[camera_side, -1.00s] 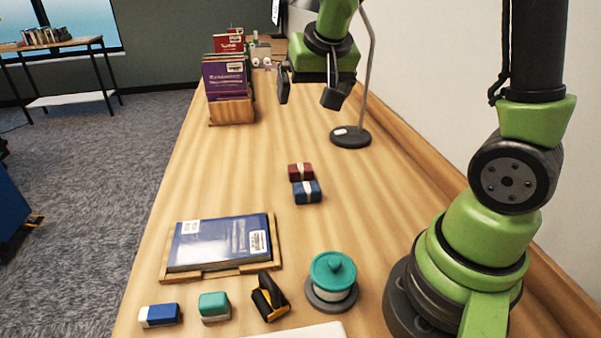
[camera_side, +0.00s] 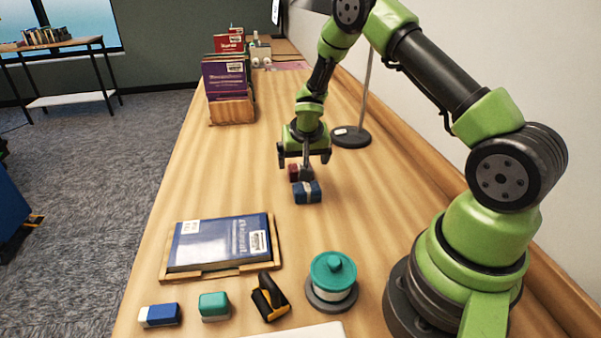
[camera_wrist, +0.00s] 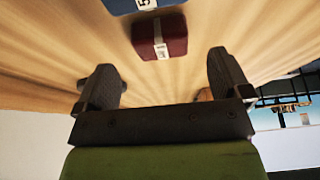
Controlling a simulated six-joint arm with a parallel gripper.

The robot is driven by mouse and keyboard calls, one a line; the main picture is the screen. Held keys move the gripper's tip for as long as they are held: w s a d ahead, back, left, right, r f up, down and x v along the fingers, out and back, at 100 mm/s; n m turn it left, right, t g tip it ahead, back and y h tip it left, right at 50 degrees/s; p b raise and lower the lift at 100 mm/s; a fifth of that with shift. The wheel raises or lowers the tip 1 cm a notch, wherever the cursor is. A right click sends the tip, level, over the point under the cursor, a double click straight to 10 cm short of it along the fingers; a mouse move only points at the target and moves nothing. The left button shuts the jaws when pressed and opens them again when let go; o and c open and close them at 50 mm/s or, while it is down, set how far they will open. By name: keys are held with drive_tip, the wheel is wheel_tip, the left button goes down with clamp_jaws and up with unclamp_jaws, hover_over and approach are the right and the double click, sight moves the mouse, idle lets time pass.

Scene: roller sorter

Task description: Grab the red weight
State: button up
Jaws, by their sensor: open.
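The red weight (camera_side: 294,171) is a small dark red block with a pale band, lying on the wooden table. It touches or nearly touches the blue weight (camera_side: 306,192) on its near side. In the wrist view the red weight (camera_wrist: 160,38) shows whole, ahead of the gap between my fingers. The blue weight (camera_wrist: 140,4) is cut off at the top edge. My gripper (camera_side: 304,157) is open, points down above the red weight and partly hides it in the side view. Nothing is between the fingers in the wrist view (camera_wrist: 166,80).
A lamp base (camera_side: 350,137) stands to the right of my gripper. A wooden holder (camera_side: 232,112) with books is at the back left. A book (camera_side: 220,243) on a wooden stand and a teal-lidded container (camera_side: 332,275) are nearer. The table left of the weights is clear.

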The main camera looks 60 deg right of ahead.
drive_tip(key=x, duration=0.5)
drive_tip(key=shift+r, duration=0.1)
drive_tip(key=shift+w, duration=0.1)
drive_tip(key=c, duration=1.3)
drive_tip(key=shift+r, duration=0.1)
